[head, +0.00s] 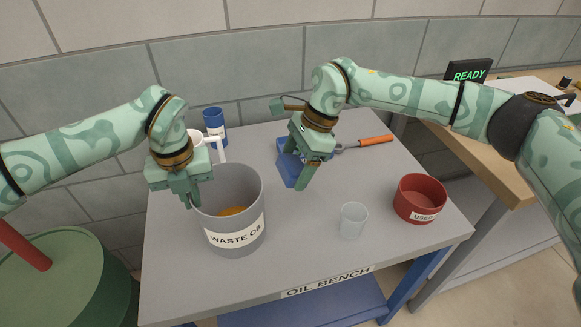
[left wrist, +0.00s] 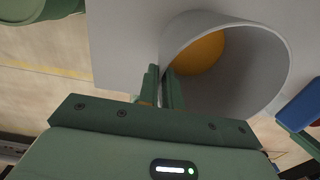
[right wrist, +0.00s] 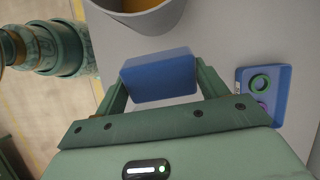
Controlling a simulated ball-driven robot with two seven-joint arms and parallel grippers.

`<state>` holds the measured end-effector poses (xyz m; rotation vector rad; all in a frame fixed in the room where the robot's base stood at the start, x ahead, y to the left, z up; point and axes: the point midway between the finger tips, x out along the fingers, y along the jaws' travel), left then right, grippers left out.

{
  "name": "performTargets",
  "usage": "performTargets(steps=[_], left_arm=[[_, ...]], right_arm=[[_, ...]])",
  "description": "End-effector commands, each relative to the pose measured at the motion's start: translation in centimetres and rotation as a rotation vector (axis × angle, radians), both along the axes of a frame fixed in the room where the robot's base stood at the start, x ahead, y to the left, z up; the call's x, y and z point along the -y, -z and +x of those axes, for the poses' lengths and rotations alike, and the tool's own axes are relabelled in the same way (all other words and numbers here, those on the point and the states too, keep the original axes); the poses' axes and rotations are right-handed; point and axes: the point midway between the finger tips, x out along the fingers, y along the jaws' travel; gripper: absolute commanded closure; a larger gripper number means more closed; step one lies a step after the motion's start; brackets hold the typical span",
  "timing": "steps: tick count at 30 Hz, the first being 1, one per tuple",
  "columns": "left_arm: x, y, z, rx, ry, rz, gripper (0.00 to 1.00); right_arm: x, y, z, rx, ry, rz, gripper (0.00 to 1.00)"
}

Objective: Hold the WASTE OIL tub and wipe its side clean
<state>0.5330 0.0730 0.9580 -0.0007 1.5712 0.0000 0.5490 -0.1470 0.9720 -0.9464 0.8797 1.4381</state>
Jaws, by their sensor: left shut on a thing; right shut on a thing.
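The grey WASTE OIL tub (head: 248,195) stands upright on the bench, with orange-yellow oil inside and a white label on its front. My left gripper (head: 192,199) is shut on the tub's wall at its left rim; in the left wrist view the fingers (left wrist: 162,88) straddle the wall of the tub (left wrist: 262,62). My right gripper (head: 297,183) is shut on a blue block (right wrist: 160,78), which looks like a sponge. It holds the block to the right of the tub, apart from it. No smear shows on the visible part of the tub's side.
A blue tray (right wrist: 283,98) with rings lies beside the right gripper. A clear cup (head: 353,221) and a red tub (head: 420,200) stand front right. An orange-handled tool (head: 375,141) lies behind. A blue can (head: 214,123) stands behind the left gripper. The front middle is clear.

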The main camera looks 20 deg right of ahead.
Motion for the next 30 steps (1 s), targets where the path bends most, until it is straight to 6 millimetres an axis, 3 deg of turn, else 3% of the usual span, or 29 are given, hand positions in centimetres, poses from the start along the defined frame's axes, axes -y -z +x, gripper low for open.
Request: performTargets(steps=[5,24,30], left_arm=[[0.0,0.1,-0.1,-0.002,0.001,0.001,1.00],[0.0,0.1,-0.1,-0.002,0.001,0.002,1.00],[0.0,0.1,-0.1,-0.002,0.000,0.002,1.00]], right_arm=[[0.0,-0.4,0.0,0.001,0.000,0.000,0.46],[0.0,-8.0,0.0,0.002,0.000,0.000,0.46],[0.0,-9.2,0.0,0.000,0.000,0.000,0.46]])
